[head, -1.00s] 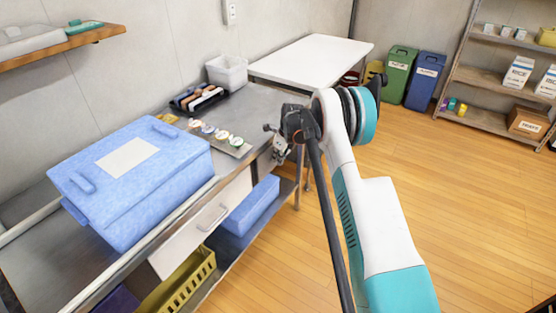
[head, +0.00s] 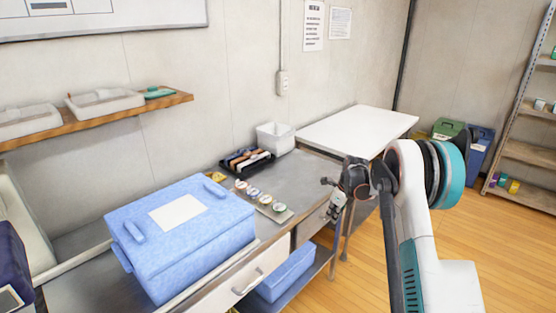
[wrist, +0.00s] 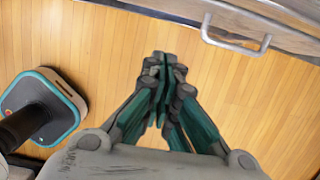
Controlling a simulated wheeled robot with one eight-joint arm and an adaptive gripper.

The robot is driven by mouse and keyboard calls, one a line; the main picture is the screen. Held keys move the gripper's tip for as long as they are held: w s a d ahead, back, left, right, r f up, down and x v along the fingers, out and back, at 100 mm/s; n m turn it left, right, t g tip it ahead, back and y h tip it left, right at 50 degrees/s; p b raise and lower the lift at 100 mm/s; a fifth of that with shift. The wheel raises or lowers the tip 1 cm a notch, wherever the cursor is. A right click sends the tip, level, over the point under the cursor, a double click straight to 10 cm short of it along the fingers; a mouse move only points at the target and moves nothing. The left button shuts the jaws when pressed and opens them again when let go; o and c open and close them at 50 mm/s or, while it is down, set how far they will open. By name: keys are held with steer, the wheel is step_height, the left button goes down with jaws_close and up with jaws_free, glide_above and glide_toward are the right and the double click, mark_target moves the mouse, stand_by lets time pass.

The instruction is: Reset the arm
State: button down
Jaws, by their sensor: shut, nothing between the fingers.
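My arm (head: 425,225), white and teal, rises at the right of the head view, in front of the metal counter. My gripper (wrist: 164,62) is shut and empty in the wrist view, its fingertips together above the wooden floor. In the head view my gripper (head: 336,207) hangs beside the counter's right end, small and partly hidden by the wrist. It appears apart from the counter, though the exact gap cannot be told.
The metal counter (head: 315,175) holds a blue lidded box (head: 190,240), a tray of small round items (head: 262,202), a black rack (head: 247,161) and a white bin (head: 276,138). A drawer handle (wrist: 235,38) is near my gripper. Open floor lies right.

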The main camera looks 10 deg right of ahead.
steer(key=s+a+r+n+t, duration=0.1)
steer(key=s+a+r+n, duration=0.25)
steer(key=r, duration=0.35)
steer(key=s+a+r+n+h, duration=0.1)
steer(key=s+a+r+n, duration=0.15)
steer(key=s+r, duration=0.35)
steer(key=s+a+r+n+t, duration=0.1)
steer(key=s+a+r+n, duration=0.2)
steer(key=r, duration=0.5)
steer(key=s+a+r+n+t, duration=0.1)
steer(key=s+r+n, duration=0.3)
steer(key=s, duration=0.3)
steer(key=s+a+r+n, duration=0.2)
steer(key=s+r+n, duration=0.15)
steer(key=s, duration=0.35)
steer(key=s+a+f+n+t, duration=0.1)
steer(key=s+f+n, duration=0.1)
steer(key=s+n, duration=0.4)
steer(key=s+a+f+n+t, duration=0.1)
steer(key=s+n, duration=0.4)
steer(key=s, duration=0.7)
steer(key=shift+s+a+f+n+h, duration=0.35)
steer(key=shift+s+a+h, duration=0.05)
steer(key=shift+a, duration=0.1)
